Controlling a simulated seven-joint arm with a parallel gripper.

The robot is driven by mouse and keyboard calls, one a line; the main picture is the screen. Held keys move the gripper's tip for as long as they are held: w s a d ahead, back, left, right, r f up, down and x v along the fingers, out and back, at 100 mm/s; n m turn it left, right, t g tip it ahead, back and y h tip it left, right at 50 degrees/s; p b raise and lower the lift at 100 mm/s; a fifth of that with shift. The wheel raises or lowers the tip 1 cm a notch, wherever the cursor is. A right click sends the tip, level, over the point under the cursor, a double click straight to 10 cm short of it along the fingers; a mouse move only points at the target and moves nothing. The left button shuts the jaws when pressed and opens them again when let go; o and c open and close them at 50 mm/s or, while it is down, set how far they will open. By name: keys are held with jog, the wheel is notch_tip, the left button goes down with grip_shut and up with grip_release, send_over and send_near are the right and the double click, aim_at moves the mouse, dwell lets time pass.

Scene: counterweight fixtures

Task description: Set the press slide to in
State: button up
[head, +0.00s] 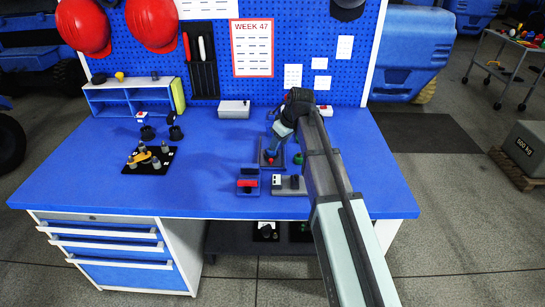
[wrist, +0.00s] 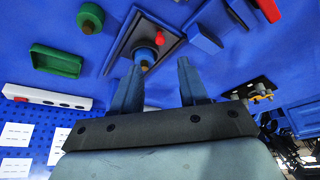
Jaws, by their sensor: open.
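No readable label marks the press slide, so I cannot tell for certain which fixture it is. A dark plate (head: 264,162) lies on the bench under my gripper. In the wrist view this plate (wrist: 171,40) carries an upright post (wrist: 145,57) with an orange-brown collar, and a small red part (wrist: 160,38). My gripper (head: 273,145) is open just above the plate. In the wrist view its fingers (wrist: 160,82) are apart with nothing between them, and the post is just beyond the left fingertip. A blue fixture with a red bar (head: 248,183) stands front left of the plate.
A grey fixture with a black knob (head: 290,184) stands at the front. A green knob (wrist: 91,16) and a green tray (wrist: 57,60) lie nearby. A black plate with pegs (head: 148,160) and a grey box (head: 234,109) stand farther off. The bench's left front is clear.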

aim_at(271, 159)
jog(key=x, duration=0.9)
jog(key=shift+w+a+f, duration=0.1)
jog(key=shift+f, duration=0.2)
grip_shut()
dwell(0.4)
